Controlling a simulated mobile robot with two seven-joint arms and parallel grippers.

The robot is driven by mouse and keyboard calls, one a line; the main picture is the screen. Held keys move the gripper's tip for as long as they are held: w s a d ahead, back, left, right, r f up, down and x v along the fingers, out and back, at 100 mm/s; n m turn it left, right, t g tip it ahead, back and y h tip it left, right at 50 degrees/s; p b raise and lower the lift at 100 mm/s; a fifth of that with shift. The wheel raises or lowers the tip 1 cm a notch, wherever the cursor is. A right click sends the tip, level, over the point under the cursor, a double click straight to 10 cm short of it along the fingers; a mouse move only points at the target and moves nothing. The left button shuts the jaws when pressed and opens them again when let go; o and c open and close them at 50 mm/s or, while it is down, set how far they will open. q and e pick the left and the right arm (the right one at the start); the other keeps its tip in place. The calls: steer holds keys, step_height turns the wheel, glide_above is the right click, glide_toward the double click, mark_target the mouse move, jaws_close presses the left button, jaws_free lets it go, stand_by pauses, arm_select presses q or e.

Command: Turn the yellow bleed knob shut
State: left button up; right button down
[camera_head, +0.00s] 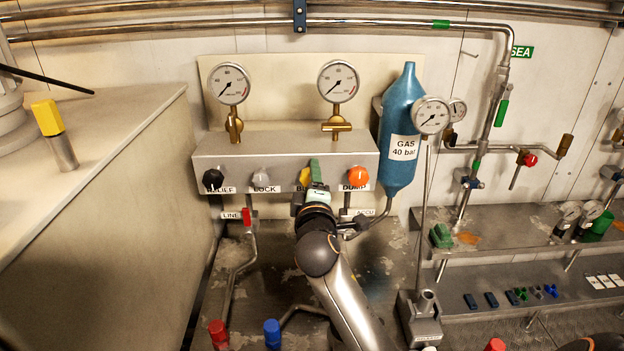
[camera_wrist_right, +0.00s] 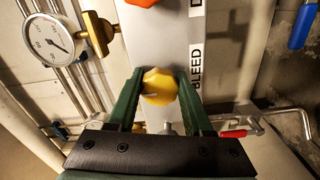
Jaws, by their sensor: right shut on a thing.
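The yellow bleed knob (camera_head: 304,176) sits on the grey manifold block (camera_head: 230,150), between the grey LOCK knob (camera_head: 261,177) and the orange DUMP knob (camera_head: 357,176). In the head view my right gripper (camera_head: 314,172) covers most of it. In the right wrist view the yellow knob (camera_wrist_right: 159,86) lies between the two green fingers of my right gripper (camera_wrist_right: 158,92), which are shut on it. The BLEED label (camera_wrist_right: 196,66) shows beside it. My left gripper is not in view.
A black RELIEF knob (camera_head: 213,180) is at the block's left end. Two gauges (camera_head: 229,83) (camera_head: 338,81) stand above the block. A blue gas bottle (camera_head: 399,125) hangs close on the right. Pipes with a red LINE handle (camera_head: 247,217) run below.

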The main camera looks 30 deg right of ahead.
steer(key=shift+m, duration=0.4)
steer(key=shift+c, duration=1.5)
jaws_free()
